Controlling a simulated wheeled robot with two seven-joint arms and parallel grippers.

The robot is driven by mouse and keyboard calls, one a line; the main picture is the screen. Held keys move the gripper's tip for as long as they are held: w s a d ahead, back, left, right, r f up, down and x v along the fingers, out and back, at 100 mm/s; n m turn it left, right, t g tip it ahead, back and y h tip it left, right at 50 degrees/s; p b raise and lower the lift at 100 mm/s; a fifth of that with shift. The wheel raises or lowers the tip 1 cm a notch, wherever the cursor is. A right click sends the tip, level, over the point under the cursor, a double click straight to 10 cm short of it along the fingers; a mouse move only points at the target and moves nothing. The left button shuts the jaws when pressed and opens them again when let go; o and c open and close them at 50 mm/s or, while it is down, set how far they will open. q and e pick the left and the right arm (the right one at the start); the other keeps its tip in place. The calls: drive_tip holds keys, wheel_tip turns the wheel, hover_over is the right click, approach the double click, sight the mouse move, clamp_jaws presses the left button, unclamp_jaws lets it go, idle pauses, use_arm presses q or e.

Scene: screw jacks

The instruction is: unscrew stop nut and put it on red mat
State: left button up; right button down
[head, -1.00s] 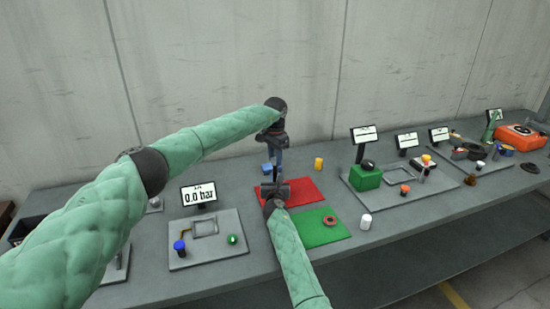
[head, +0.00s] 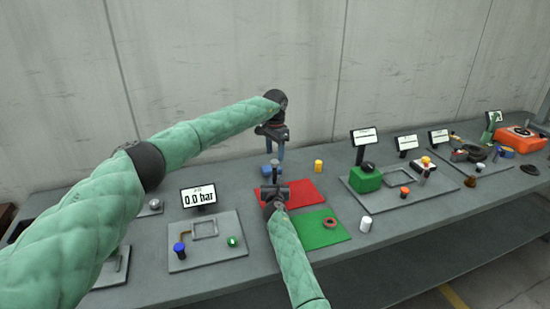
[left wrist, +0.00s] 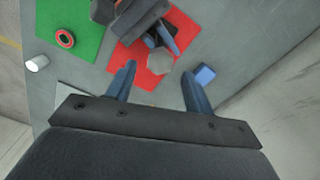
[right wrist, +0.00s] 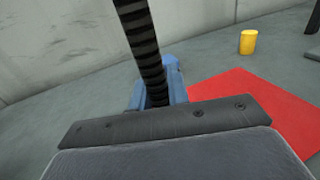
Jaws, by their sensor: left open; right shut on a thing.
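A grey hexagonal piece, which looks like the stop nut (left wrist: 159,59), shows in the left wrist view at the top end of the screw. My left gripper (head: 274,152) is open and empty, pointing down just above it. In the left wrist view its fingertips (left wrist: 158,75) are apart on either side of the grey piece. My right gripper (head: 275,193) is shut on the dark threaded screw (right wrist: 137,35), which stands out upright from its fingers. The screw's lower end is hidden. The red mat (head: 306,190) lies behind and beside the right gripper, its visible part bare.
A green mat (head: 318,239) with a red-and-dark ring (head: 329,222) lies in front. A blue block (head: 266,169) and a yellow cylinder (head: 318,166) stand behind the red mat. A white cylinder (head: 365,224) is to the right. A display panel (head: 198,197) stands left.

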sight(275, 161)
use_arm(q)
drive_tip(key=shift+r, duration=0.55)
use_arm(e)
drive_tip(key=shift+f, duration=0.1)
use_arm(q)
drive_tip(key=shift+w+d+r, duration=0.1)
drive_tip(key=shift+r, duration=0.35)
drive_tip(key=shift+w+d+r, duration=0.1)
drive_tip(key=shift+r, duration=0.3)
drive_tip(key=m, duration=0.2)
drive_tip(key=shift+r+m, duration=0.3)
drive_tip(key=shift+m, duration=0.1)
drive_tip(key=m, duration=0.4)
drive_tip(key=shift+r, duration=0.2)
drive_tip(key=m, duration=0.4)
drive_tip(key=shift+r, duration=0.15)
drive_tip(key=m, duration=0.4)
drive_tip(key=shift+r, duration=0.1)
drive_tip(key=m, duration=0.4)
drive_tip(key=shift+m, duration=0.3)
drive_tip(key=m, duration=0.4)
drive_tip(key=shift+a+r, duration=0.1)
drive_tip(key=m, duration=0.4)
drive_tip(key=shift+s, duration=0.1)
drive_tip(key=m, duration=0.4)
drive_tip(key=shift+a+m, duration=0.1)
drive_tip(key=shift+m, duration=0.2)
drive_tip(key=m, duration=0.8)
drive_tip(key=shift+s+f, duration=0.1)
drive_tip(key=shift+f, duration=3.9)
